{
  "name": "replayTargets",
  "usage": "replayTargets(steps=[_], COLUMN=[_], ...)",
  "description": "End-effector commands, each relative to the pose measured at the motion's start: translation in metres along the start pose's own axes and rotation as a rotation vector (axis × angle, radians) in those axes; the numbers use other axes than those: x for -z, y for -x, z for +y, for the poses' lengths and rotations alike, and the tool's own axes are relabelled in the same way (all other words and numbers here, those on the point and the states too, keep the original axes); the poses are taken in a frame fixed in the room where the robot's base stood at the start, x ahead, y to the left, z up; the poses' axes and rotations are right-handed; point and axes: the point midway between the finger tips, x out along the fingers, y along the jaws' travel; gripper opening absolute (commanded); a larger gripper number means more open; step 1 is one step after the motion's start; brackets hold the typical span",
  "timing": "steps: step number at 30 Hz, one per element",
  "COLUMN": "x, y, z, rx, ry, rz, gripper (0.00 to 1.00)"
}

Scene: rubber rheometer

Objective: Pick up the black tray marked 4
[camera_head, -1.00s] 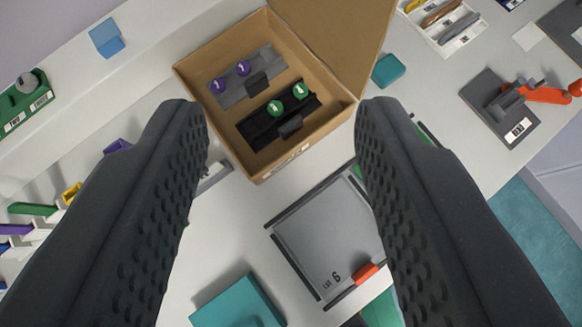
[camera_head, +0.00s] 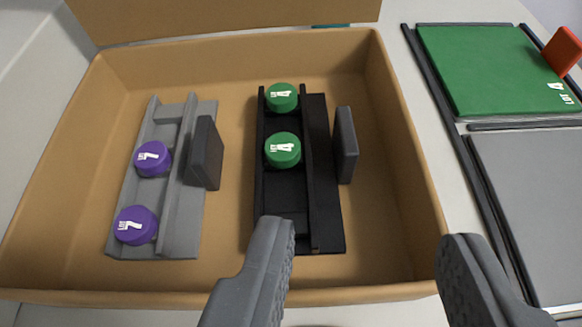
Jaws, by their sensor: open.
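The black tray (camera_head: 285,200) lies in the right half of an open cardboard box (camera_head: 413,190). It carries two green round pieces marked 4, one at its far end (camera_head: 281,97) and one near its middle (camera_head: 283,150). A dark upright grip tab (camera_head: 346,145) stands on its right side. My gripper (camera_head: 365,240) is open and empty at the near side of the box. Its left finger overlaps the near end of the tray in the picture, and its right finger is near the box's front right corner. I cannot tell whether either touches anything.
A grey tray (camera_head: 178,205) with two purple pieces marked 7 and a dark tab (camera_head: 205,153) lies left in the box. The box walls surround both trays. Right of the box are a green plate marked LOT 4 (camera_head: 490,75) and a grey plate (camera_head: 540,200), with an orange tab (camera_head: 563,50).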

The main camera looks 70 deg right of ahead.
Motion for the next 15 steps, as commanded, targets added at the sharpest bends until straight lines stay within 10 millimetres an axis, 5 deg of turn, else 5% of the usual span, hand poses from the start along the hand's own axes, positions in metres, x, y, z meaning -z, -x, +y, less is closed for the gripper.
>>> replayTargets(steps=[6, 15], x=[-0.016, -0.015], y=[0.0, -0.035], z=[0.002, 0.003], rx=[-0.013, -0.011], ry=[-0.035, -0.033], rz=[0.03, 0.03], gripper=[0.42, 0.42])
